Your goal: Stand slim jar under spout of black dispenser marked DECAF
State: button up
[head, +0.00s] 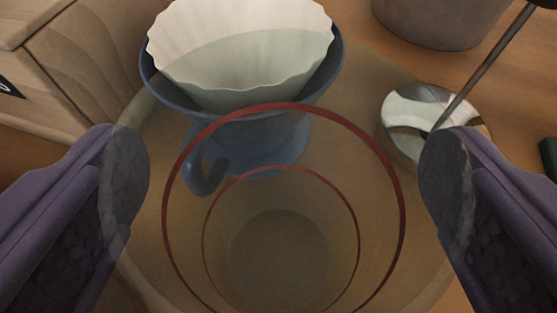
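A large clear, brown-tinted glass vessel with red rings, which I take for the slim jar (283,207), fills the space between my two purple fingers. My gripper (284,190) spreads wide around it, with one grey pad at each side wall. The inner ends of the pads show tinted through the glass, and the gripper looks shut on the jar. I look through the jar to the surface behind it, and it looks empty. The black DECAF dispenser and its spout are not in view.
A blue dripper (252,147) with a white paper filter (240,50) stands beyond the jar. A round metal piece with a thin rod (425,112) is at right. A grey pot (443,22) is at upper right. A pale wooden box (95,55) is at upper left.

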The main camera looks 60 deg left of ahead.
jog(key=shift+w+a+f, duration=0.2)
jog(key=shift+a, duration=0.25)
jog(key=shift+c, duration=0.2)
jog(key=c, duration=1.1)
jog(key=shift+r, duration=0.35)
jog(key=s+p+v, duration=0.1)
jog(key=p+v, duration=0.2)
jog(key=v, duration=0.2)
jog(key=s+f+p+v, duration=0.1)
jog(key=p+v, duration=0.3)
jog(key=v, duration=0.1)
jog(key=s+a+p+v, duration=0.1)
jog(key=p+v, duration=0.2)
jog(key=v, duration=0.3)
jog(key=shift+s+d+f+p, duration=0.15)
jog(key=shift+s+f+p, duration=0.1)
jog(key=shift+p, duration=0.1)
